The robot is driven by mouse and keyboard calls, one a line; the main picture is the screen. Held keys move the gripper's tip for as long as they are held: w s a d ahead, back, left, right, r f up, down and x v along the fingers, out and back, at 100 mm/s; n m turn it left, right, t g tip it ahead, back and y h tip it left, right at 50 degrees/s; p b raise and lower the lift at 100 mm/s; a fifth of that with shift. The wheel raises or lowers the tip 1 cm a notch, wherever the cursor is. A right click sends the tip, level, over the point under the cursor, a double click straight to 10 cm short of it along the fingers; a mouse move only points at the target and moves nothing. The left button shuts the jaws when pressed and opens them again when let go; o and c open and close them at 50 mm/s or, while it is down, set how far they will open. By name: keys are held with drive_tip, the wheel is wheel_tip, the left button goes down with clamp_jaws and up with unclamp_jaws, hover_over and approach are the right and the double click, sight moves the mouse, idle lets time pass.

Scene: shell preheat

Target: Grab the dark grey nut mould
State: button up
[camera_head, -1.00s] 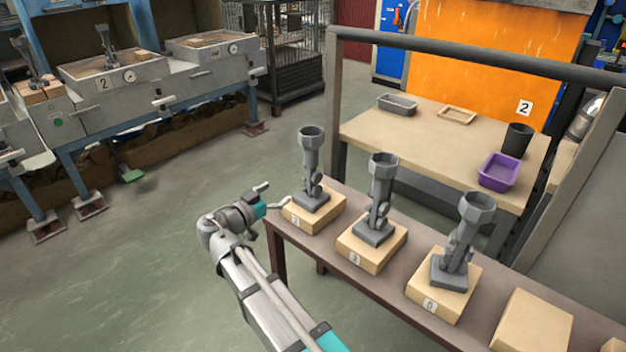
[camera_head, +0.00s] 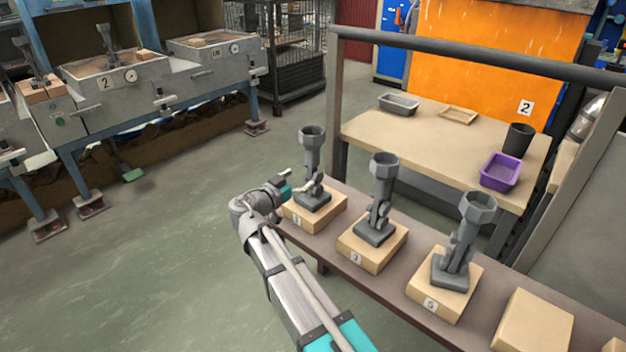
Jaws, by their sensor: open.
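Three similar dark grey moulds with hexagonal funnel tops stand upright on wooden blocks on the brown bench: a left one (camera_head: 312,155), a middle one (camera_head: 381,190) and a right one (camera_head: 462,240). I cannot tell from their shape which one is the nut mould. My gripper (camera_head: 301,182) is open, just left of the left mould near its lower part. One fingertip overlaps the mould's lower body in this view, and I cannot tell whether it touches.
The wooden blocks carry number tags. A bare wooden block (camera_head: 533,335) sits farther right on the bench (camera_head: 400,292). A grey frame post and rail stand behind. The table beyond holds a grey tray (camera_head: 398,104), a purple tray (camera_head: 500,172) and a black cup (camera_head: 518,140). Machines stand left.

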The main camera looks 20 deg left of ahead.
sight(307, 174)
drive_tip(key=shift+w, duration=0.1)
drive_tip(key=shift+w+d+f, duration=0.2)
drive_tip(key=shift+w+d, duration=0.05)
drive_tip(key=shift+w, duration=0.35)
drive_tip(key=shift+x, duration=1.85)
drive_tip(key=shift+f, duration=0.1)
drive_tip(key=c, duration=1.1)
